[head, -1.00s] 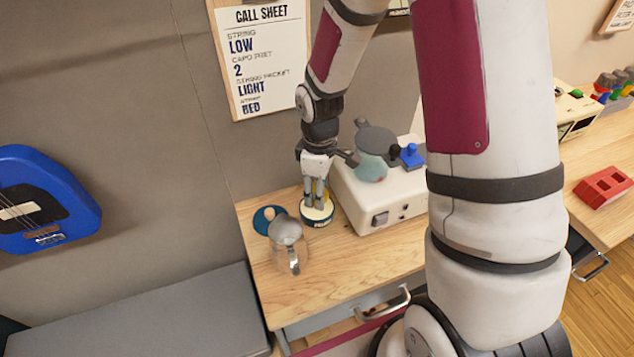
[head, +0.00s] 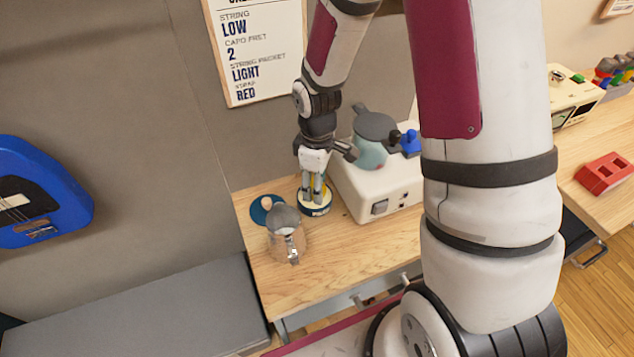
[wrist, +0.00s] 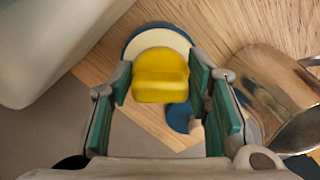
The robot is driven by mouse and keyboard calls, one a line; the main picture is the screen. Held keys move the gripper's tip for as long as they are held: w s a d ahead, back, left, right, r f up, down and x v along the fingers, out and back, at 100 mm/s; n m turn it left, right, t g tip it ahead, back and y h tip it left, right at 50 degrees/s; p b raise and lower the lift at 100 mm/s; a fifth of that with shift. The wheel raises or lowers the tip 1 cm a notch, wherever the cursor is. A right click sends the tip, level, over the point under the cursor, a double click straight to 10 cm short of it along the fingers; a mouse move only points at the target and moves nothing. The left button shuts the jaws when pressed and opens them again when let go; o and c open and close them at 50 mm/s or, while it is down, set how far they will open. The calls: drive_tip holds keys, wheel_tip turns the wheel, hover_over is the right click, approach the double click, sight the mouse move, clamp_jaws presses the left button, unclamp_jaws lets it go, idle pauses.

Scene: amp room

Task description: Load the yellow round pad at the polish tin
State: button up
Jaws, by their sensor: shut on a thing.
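The polish tin (head: 314,207) is a round dark-blue tin standing upright on the wooden desk, beside the white box. Its cream top (wrist: 150,42) shows in the wrist view behind the pad. The yellow pad (wrist: 160,75) is between my gripper's (wrist: 160,88) green-lined fingers, which are shut on it. In the head view my gripper (head: 313,192) points down directly over the tin. The pad's far edge overlaps the tin's top in the wrist view; I cannot tell whether they touch.
A metal-and-glass pot (head: 287,238) stands close in front of the tin. A blue disc with a wooden knob (head: 265,208) lies left of it. The white box (head: 372,195) carries a teal pot (head: 370,150) close to the gripper's right. The desk front is clear.

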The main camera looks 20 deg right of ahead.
drive_tip(key=shift+f, duration=0.55)
idle(1.4)
drive_tip(key=shift+r+p, duration=2)
drive_tip(key=shift+r, duration=1.55)
